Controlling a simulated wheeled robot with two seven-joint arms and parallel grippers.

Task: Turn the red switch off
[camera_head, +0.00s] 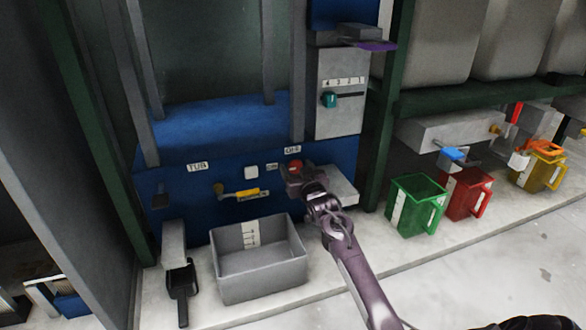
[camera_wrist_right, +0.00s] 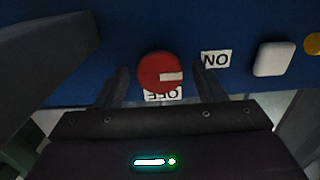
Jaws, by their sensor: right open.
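The red switch (camera_head: 295,164) is a round knob on the blue machine panel (camera_head: 170,205), partly behind my right gripper (camera_head: 300,178) in the head view. In the right wrist view the red switch (camera_wrist_right: 158,68) shows a white mark pointing right, towards the side of the ON label (camera_wrist_right: 215,59). The OFF label (camera_wrist_right: 163,94) is just below the knob there. My right gripper (camera_wrist_right: 160,84) is open, with one finger on each side of the knob. I cannot tell whether the fingers touch it. My left gripper is not in view.
A white button (camera_wrist_right: 274,58) and a yellow handle (camera_head: 247,194) sit along the panel. A grey bin (camera_head: 262,281) stands below. A grey box with a teal knob (camera_head: 330,100) is above right. Green (camera_head: 416,213) and red (camera_head: 467,200) jugs stand on the right.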

